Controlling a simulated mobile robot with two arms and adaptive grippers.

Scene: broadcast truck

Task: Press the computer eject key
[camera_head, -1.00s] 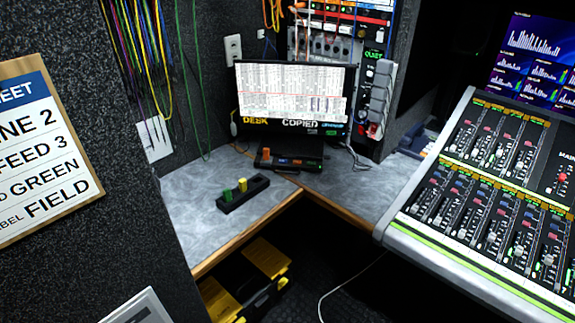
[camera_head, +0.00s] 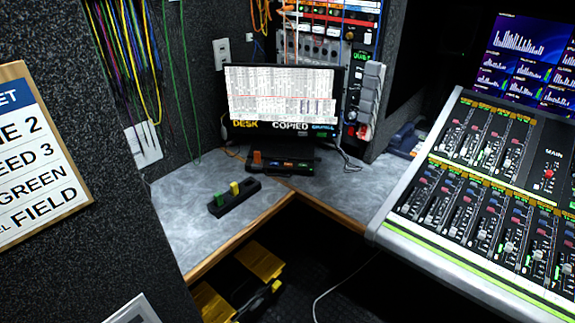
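The computer's monitor (camera_head: 281,97) stands in the corner of the grey worktop, with a table of text on screen and the words "DESK" and "COPIED" along its lower edge. A smaller bluish word at lower right is too small to read surely. In front of it lies a low dark unit (camera_head: 254,167) with an orange block (camera_head: 257,157) standing at its left end and a row of small coloured keys (camera_head: 288,163). Which key is eject cannot be read. Neither of my grippers is in view.
A black slotted holder (camera_head: 246,199) with a green block (camera_head: 219,199) and a yellow block (camera_head: 235,188) lies on the worktop (camera_head: 180,228). A mixing desk (camera_head: 500,265) fills the right. A clipboard sheet (camera_head: 40,160) hangs left. A yellow-and-black case (camera_head: 260,262) sits below, near a loose white cable (camera_head: 340,284).

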